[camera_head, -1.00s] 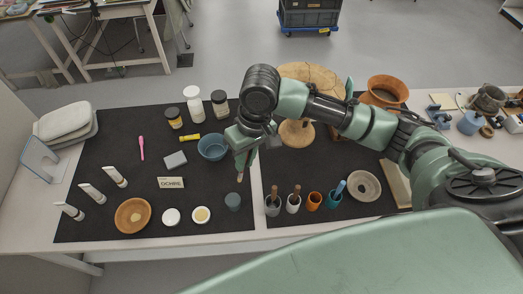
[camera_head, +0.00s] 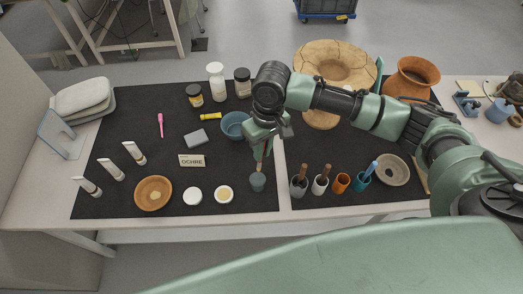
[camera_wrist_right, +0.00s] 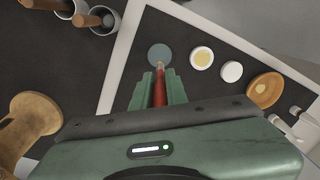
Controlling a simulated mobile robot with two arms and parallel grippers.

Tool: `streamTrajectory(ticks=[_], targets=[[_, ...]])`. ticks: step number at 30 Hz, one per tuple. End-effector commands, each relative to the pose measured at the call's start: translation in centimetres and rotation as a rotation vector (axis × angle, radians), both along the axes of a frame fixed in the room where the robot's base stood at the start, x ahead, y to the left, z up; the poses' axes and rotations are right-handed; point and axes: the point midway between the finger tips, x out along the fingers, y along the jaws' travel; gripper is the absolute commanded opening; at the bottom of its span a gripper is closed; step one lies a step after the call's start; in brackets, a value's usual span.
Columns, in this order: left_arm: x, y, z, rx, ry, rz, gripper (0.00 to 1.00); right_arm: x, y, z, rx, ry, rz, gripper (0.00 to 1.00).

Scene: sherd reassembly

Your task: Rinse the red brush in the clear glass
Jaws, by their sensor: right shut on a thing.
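The red brush (camera_wrist_right: 159,90) is held between the fingers of my right gripper (camera_head: 262,153), which is shut on it; the brush points down. The glass (camera_head: 258,183) is a small blue-grey cup on the dark mat, directly below the gripper. In the right wrist view, the brush's pale tip overlaps the near side of the glass (camera_wrist_right: 158,53). I cannot tell whether the tip is inside the rim or just above it. My left gripper is not in view.
A blue bowl (camera_head: 235,125) stands just behind and left of the gripper. Cups with brown-handled tools, including a white cup (camera_head: 319,186), stand to the right. The mat (camera_head: 225,220) is bare in front.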

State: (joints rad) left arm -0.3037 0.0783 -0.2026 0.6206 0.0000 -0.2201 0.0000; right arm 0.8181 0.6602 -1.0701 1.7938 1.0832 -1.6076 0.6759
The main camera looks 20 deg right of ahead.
Motion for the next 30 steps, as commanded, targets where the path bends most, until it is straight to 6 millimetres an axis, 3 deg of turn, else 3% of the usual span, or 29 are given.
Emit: streamTrajectory(ticks=[8,30], targets=[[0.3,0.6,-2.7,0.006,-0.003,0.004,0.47,0.1,-0.3,-1.9,-0.001,-0.001,0.001,0.00],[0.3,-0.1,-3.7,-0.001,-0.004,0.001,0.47,-0.1,0.3,-7.6,0.000,0.002,-0.001,0.00]])
